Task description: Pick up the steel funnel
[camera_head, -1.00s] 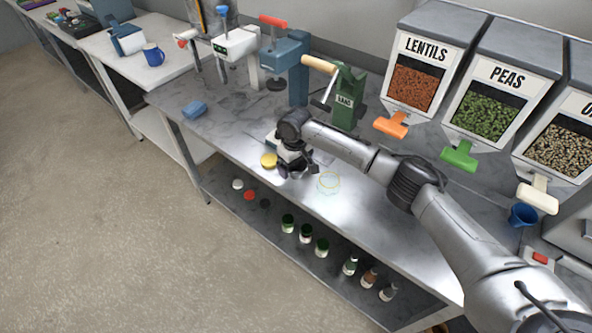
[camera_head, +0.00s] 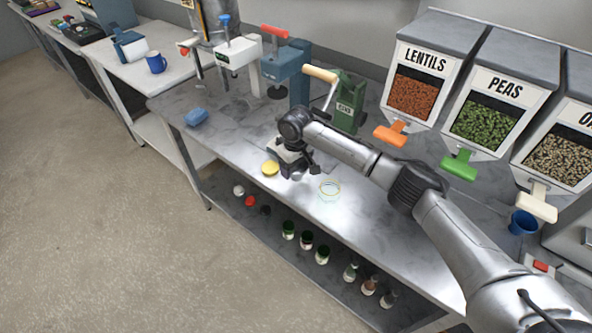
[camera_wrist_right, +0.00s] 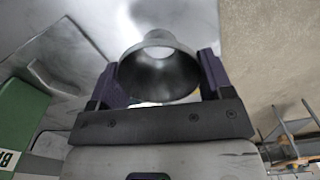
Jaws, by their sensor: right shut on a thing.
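The steel funnel (camera_wrist_right: 160,78) is a grey, hollow cone in the right wrist view, its round mouth turned toward the camera. It sits between the two dark purple fingers of my right gripper (camera_wrist_right: 160,82), one on each side of it. My right gripper is shut on it. In the head view my right gripper (camera_head: 298,171) is over the near part of the metal workbench (camera_head: 385,235), pointing down. The funnel is small there and mostly hidden by the fingers. My left gripper is in neither current view.
A yellow lid (camera_head: 270,168) lies just left of my right gripper, and a clear glass dish (camera_head: 330,191) stands to its right. A green hand-cranked machine (camera_head: 347,103) stands behind. Several jars line the shelf below. A blue block (camera_head: 196,117) lies further left.

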